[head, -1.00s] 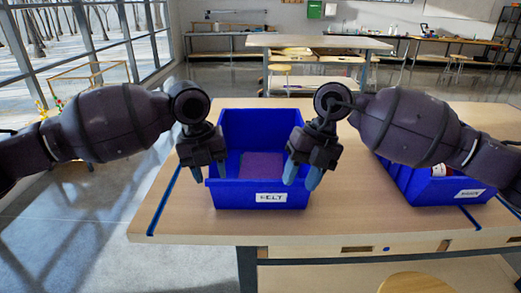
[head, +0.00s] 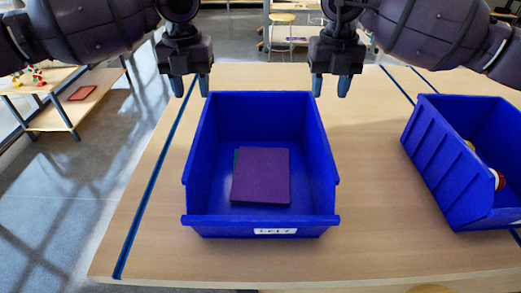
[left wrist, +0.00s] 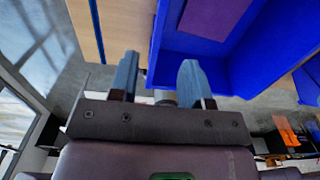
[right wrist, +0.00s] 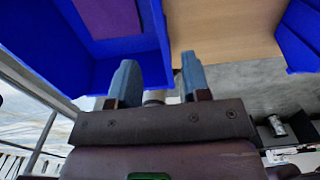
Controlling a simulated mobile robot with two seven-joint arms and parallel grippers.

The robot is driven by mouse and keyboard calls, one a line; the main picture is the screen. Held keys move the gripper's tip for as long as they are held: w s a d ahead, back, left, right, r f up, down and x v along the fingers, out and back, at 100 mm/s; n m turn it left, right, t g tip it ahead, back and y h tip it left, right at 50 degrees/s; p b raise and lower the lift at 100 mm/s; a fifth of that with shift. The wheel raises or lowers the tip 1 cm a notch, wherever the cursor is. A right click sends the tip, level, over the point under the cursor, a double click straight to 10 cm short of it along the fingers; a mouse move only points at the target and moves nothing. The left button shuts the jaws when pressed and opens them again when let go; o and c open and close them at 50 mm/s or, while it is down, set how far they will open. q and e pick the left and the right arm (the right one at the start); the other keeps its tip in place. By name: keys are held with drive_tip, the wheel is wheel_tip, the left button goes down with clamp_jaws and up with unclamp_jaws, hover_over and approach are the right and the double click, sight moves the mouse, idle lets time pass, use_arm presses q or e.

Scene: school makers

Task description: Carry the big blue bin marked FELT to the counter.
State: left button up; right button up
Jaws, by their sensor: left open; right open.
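The big blue bin (head: 260,221) marked FELT stands upright on the wooden table, its label facing me. Purple sheets (head: 262,176) lie inside it. My left gripper (head: 191,86) is open and empty above the bin's far left corner in the head view. My right gripper (head: 331,86) is open and empty above its far right corner. In the left wrist view the bin (left wrist: 262,55) has its side wall in line with the gap between the fingers. The right wrist view shows the same for the other wall of the bin (right wrist: 32,38). I cannot tell contact.
A second blue bin (head: 437,160) with small items stands to the right, with bare table (head: 372,190) between. Blue tape (head: 150,200) runs along the table's left side. A low shelf (head: 62,108) stands at the left, and a stool (head: 283,20) stands beyond the table.

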sight(199, 128)
use_arm(q)
drive_tip(key=shift+s, duration=0.15)
use_arm(e)
drive_tip(key=shift+s, duration=0.15)
use_arm(q)
drive_tip(key=shift+f, duration=0.15)
use_arm(e)
drive_tip(key=shift+f, duration=0.15)
use_arm(q)
wheel_tip(199, 128, down, 10)
drive_tip(key=shift+f, duration=0.25)
use_arm(e)
wheel_tip(199, 128, down, 10)
drive_tip(key=shift+f, duration=0.25)
use_arm(q)
clamp_jaws()
use_arm(e)
clamp_jaws()
